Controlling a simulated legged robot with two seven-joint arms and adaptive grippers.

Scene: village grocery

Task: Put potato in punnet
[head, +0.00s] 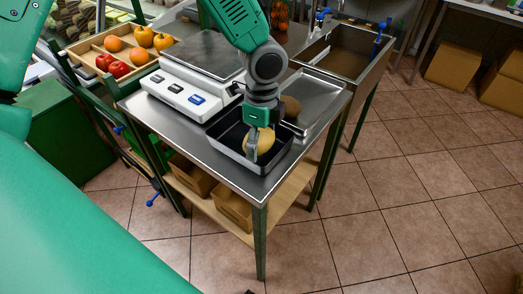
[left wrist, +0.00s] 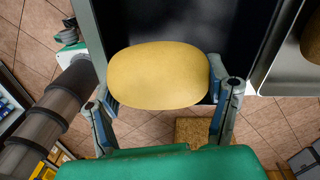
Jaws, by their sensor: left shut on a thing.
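A yellow potato (head: 265,141) is gripped between the fingers of my left gripper (head: 252,152). It also shows in the left wrist view (left wrist: 157,75), with a finger on each side. The black punnet (head: 223,139) stands on the steel table, and the potato is at or just above its opening. I cannot tell whether the potato touches the punnet floor. The punnet also shows behind the potato in the left wrist view (left wrist: 240,30). My right gripper is not in view.
A white scale (head: 190,98) stands to the left. A wooden crate (head: 92,50) holds peppers and fruit. A sink (head: 345,55) is behind. Open tiled floor lies right.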

